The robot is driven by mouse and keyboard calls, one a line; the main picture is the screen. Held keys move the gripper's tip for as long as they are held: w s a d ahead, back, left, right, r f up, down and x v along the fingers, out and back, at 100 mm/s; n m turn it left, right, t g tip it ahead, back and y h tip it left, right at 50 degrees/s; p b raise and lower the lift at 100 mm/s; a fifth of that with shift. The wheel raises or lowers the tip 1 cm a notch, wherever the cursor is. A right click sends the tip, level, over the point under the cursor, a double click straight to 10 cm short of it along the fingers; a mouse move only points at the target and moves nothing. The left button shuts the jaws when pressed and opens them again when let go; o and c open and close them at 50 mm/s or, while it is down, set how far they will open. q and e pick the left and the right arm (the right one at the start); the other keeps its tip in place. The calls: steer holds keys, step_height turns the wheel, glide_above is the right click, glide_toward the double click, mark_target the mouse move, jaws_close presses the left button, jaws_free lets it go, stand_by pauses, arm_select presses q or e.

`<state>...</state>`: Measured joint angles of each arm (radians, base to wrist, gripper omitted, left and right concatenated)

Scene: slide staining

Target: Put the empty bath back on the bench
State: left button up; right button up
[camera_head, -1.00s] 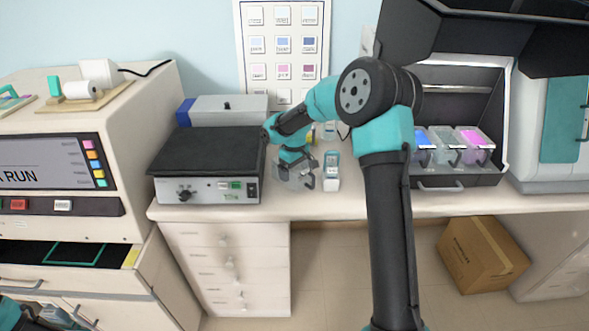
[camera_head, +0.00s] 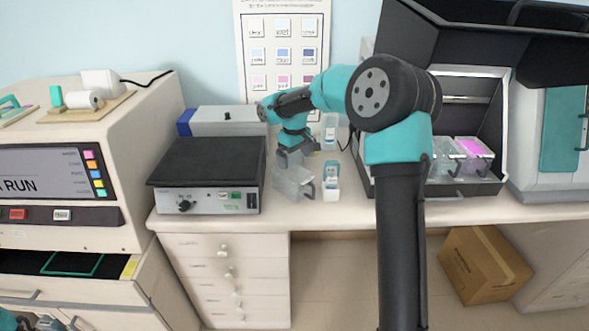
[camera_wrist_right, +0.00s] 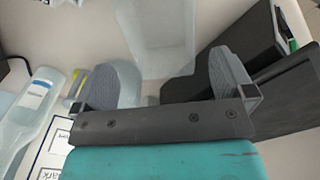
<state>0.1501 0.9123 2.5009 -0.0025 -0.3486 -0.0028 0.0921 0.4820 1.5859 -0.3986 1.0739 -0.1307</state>
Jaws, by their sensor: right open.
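The empty bath (camera_head: 293,184), a clear box with a dark handle on its right side, stands on the bench just right of the black-topped instrument. My right gripper (camera_head: 294,158) is just above it and open. In the right wrist view, the open fingers of my right gripper (camera_wrist_right: 165,88) are spread, with nothing held between them. The clear bath (camera_wrist_right: 160,35) shows beyond the gap, pale and hard to outline. Only a bit of my left arm shows at the bottom left of the head view; its gripper cannot be made out.
The black-topped instrument (camera_head: 207,160) is close on the left. Small bottles (camera_head: 331,185) stand right of the bath. An open hood (camera_head: 475,187) holds more baths, one pink. The bench's front edge (camera_head: 330,216) is close before the bath.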

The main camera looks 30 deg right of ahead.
step_height(320, 180, up, 3)
steer(key=shift+f, duration=0.1)
stand_by(0.6)
